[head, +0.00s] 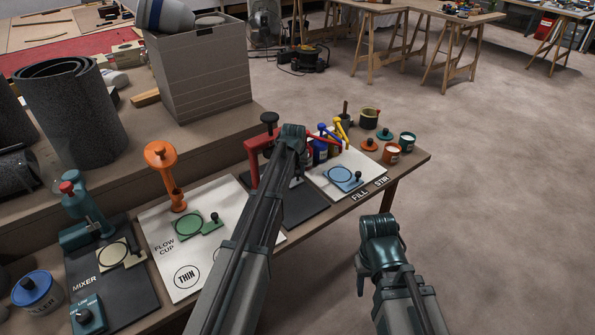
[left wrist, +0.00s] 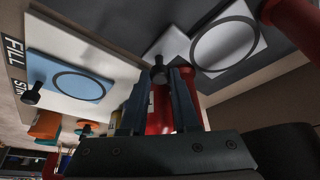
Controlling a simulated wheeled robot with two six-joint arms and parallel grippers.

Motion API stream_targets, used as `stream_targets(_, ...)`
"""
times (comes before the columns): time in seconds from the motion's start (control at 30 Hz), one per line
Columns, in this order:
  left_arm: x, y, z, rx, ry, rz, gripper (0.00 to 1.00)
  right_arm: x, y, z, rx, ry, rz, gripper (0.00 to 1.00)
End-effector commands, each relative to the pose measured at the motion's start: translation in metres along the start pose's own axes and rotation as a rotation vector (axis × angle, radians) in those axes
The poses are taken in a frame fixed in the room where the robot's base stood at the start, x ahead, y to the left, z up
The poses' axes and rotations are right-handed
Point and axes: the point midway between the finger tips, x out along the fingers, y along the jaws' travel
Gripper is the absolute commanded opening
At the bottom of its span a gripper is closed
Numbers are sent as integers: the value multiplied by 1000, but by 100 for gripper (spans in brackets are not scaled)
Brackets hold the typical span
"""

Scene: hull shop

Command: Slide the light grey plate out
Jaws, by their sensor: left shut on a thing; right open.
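The light grey plate (left wrist: 222,48) shows in the left wrist view as a square with a dark ring and a narrower tab. The tab carries a dark knob (left wrist: 159,64). My left gripper (left wrist: 160,78) is shut on this knob, one finger on each side. In the head view my left arm hides most of the plate; only a small pale piece (head: 297,182) shows beside the arm, at the red stand (head: 254,160). My right gripper (head: 379,228) is open and empty, off the bench's front edge; its fingertips are hard to see.
A blue plate (head: 343,178) lies on a white board to the right. A green plate (head: 190,226) and a cream plate (head: 113,256) lie to the left. An orange stand (head: 163,172) and small pots (head: 392,153) stand on the bench. The floor in front is clear.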

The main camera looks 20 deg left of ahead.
Motion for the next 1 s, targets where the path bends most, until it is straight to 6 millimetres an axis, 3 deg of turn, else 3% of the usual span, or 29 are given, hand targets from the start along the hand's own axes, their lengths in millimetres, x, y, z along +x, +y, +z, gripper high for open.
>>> stream_targets(0.83,0,0,0,0,0,0,0,0,0,0,0,0,0,50)
stream_targets(1.0,-7,16,17,3,-1,1,0,0,0,0,0,0,0,50)
